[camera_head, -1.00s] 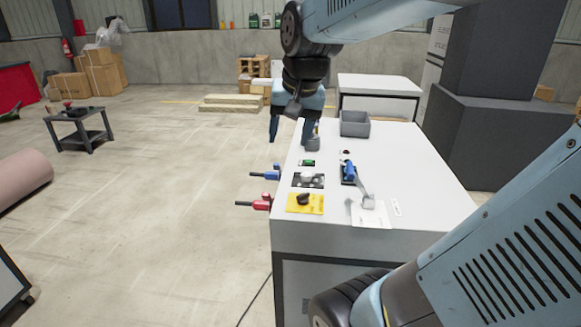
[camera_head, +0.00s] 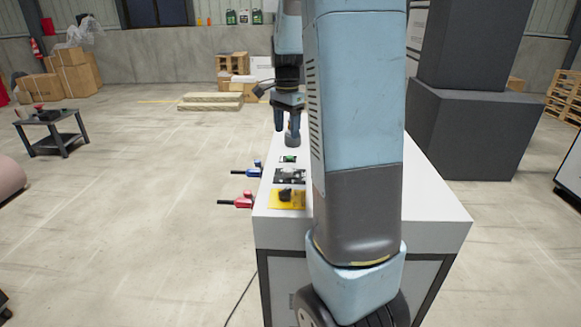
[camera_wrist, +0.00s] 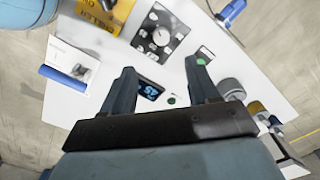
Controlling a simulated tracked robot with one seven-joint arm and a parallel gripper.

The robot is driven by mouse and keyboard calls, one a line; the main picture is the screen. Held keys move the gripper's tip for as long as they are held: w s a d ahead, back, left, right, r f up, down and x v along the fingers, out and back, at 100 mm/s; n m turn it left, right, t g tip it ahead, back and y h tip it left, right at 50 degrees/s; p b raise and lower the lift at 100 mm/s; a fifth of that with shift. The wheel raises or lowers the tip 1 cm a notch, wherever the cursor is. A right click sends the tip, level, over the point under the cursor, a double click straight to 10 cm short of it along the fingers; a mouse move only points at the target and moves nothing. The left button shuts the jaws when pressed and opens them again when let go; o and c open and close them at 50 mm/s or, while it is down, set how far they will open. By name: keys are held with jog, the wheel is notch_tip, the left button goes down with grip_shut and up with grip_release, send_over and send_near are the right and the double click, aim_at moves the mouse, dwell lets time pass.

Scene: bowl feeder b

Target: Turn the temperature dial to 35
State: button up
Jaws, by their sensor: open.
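A round pale dial (camera_wrist: 160,37) sits on a black panel with white markings, near the top of the wrist view. The same panel (camera_head: 290,176) shows on the white worktop (camera_head: 434,203) in the head view, partly hidden by my arm. Its exact setting is too small to read. My gripper (camera_wrist: 160,70) is open and empty, pointing down over the worktop, with the dial panel ahead of its fingertips. A small display (camera_wrist: 152,90) with blue digits shows between the fingers. In the head view my gripper (camera_head: 286,121) is beyond the dial panel, towards the far end.
A yellow panel with a black knob (camera_head: 285,194) lies nearer than the dial. Blue (camera_head: 256,168) and red (camera_head: 245,199) handles stick out at the worktop's left edge. A grey cylinder (camera_wrist: 231,88) stands close to the right finger. My arm hides the worktop's middle in the head view.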

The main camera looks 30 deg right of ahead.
aim_at(288, 170)
jog(key=f, duration=1.4)
jog(key=shift+w+d, duration=0.2)
jog(key=shift+d, duration=0.05)
jog(key=shift+c, duration=0.3)
